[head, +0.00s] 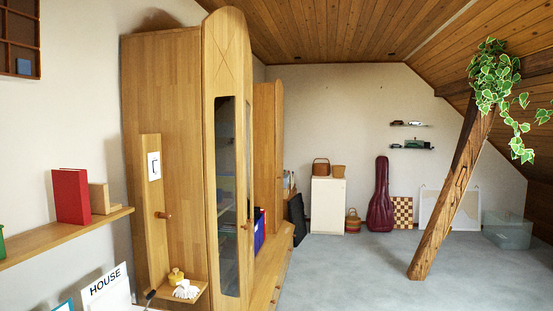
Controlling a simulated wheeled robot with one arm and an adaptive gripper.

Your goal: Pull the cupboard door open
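The tall wooden cupboard (183,90) stands against the left wall, with its plain side toward me. Its front faces right and shows at a steep slant. The cupboard door (229,70) has an arched top and a narrow dark glass pane (227,190), with shelves dimly visible behind. It looks shut, though the slant makes a small gap hard to rule out. A small knob (244,227) seems to sit near the door's right edge. My gripper is not in view.
A narrow wooden panel with a peg and small shelf (189,299) stands before the cupboard's side. A wall shelf (70,234) holds a red book (71,196) at left. A slanted timber post (450,202) stands at right. The grey floor (345,275) between is clear.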

